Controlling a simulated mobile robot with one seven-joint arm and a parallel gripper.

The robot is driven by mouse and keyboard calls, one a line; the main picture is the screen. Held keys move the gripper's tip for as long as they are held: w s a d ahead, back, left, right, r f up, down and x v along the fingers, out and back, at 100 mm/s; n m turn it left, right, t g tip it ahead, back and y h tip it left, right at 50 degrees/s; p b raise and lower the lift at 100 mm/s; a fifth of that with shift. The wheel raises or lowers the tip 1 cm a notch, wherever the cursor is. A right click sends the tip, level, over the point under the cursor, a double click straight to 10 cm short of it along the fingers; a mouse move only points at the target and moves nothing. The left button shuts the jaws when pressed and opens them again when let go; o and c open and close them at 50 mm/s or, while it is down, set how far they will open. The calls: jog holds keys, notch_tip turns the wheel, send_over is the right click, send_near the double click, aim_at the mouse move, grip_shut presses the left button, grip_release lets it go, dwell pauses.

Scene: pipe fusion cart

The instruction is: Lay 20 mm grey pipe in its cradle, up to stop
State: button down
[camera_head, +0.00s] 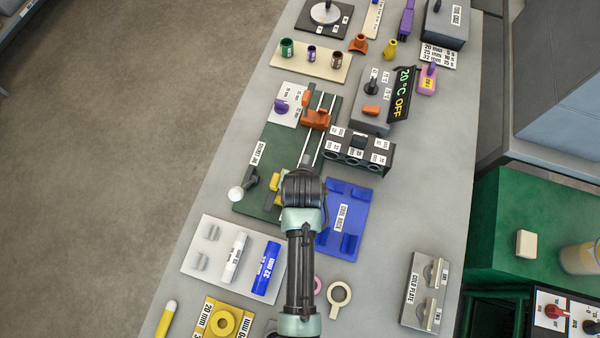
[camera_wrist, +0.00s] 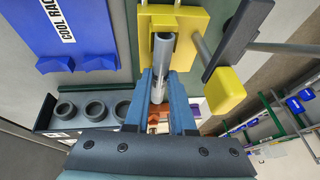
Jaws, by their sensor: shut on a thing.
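The grey pipe (camera_wrist: 159,62) shows in the wrist view between the blue fingers of my gripper (camera_wrist: 166,88), which is shut on it. The pipe's far end is at the yellow cradle (camera_wrist: 188,22) and looks to lie in or just over its groove; I cannot tell whether it touches the stop. In the head view my gripper (camera_head: 302,172) is over the green jig board (camera_head: 270,150), and my arm hides the pipe. Part of the yellow cradle (camera_head: 275,181) shows left of my wrist. A dark lever (camera_wrist: 238,38) with a yellow block (camera_wrist: 224,90) stands beside the cradle.
An orange clamp (camera_head: 315,119) sits on the jig's rails. The blue cool rack (camera_head: 352,200) is close right of my wrist. A black socket block (camera_head: 358,152) stands behind it. A grey tray (camera_head: 200,272) holds a white pipe (camera_head: 235,257) and a blue pipe (camera_head: 266,268).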

jog(key=c, duration=1)
grip_release()
jog(key=shift+s+a+f, duration=0.15)
jog(key=shift+s+f, duration=0.1)
jog(key=shift+s, duration=0.05)
jog(key=shift+o, duration=1.6)
jog(key=shift+w+r, duration=0.15)
jog(key=shift+r, duration=0.1)
jog(key=v, duration=1.2)
jog(key=shift+r+b, duration=0.3)
jog(key=shift+b, duration=0.15)
